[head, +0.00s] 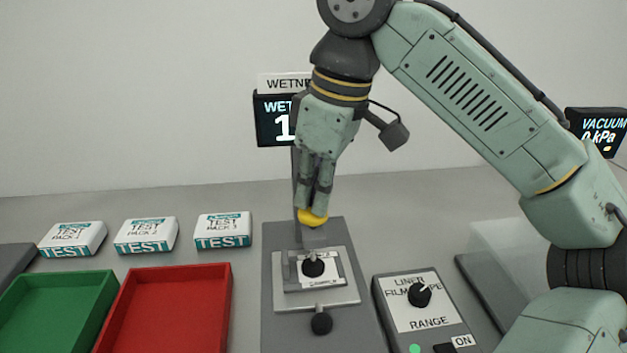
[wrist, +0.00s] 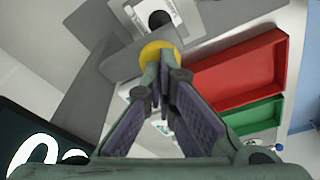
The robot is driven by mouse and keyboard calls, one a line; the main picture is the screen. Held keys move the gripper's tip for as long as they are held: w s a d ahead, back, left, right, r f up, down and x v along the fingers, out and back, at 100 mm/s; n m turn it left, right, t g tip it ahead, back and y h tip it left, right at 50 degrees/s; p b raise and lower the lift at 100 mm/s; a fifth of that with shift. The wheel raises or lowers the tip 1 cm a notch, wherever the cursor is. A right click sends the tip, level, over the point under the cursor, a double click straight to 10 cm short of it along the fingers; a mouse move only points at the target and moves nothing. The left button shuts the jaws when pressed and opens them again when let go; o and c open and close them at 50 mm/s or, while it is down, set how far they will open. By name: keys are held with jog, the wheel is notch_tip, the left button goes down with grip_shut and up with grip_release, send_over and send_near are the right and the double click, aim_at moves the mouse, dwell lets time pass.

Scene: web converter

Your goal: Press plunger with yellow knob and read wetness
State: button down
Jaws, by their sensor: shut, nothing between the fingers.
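The yellow knob (head: 312,217) tops the plunger on the grey tester (head: 276,236). My gripper (head: 314,207) is shut and empty, pointing down, with its fingertips at the top of the knob; they appear to touch it. In the wrist view the knob (wrist: 160,52) shows just beyond my closed fingertips (wrist: 163,70). The wetness display (head: 273,119) stands behind my gripper. In the head view only "WET" and a "1" show; my gripper hides the rest. The wrist view shows only part of a large digit on the display (wrist: 38,150), so the full reading cannot be told.
A green tray (head: 60,312) and a red tray (head: 170,308) lie at left. Several white test packs (head: 146,235) stand behind them. A range box (head: 418,302) with a black dial is right of the tester. A vacuum display (head: 598,130) is at far right.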

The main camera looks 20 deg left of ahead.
jog(key=shift+r+p, duration=2.05)
jog(key=shift+r, duration=0.15)
notch_tip(320, 180, up, 4)
jog(key=shift+r, duration=0.2)
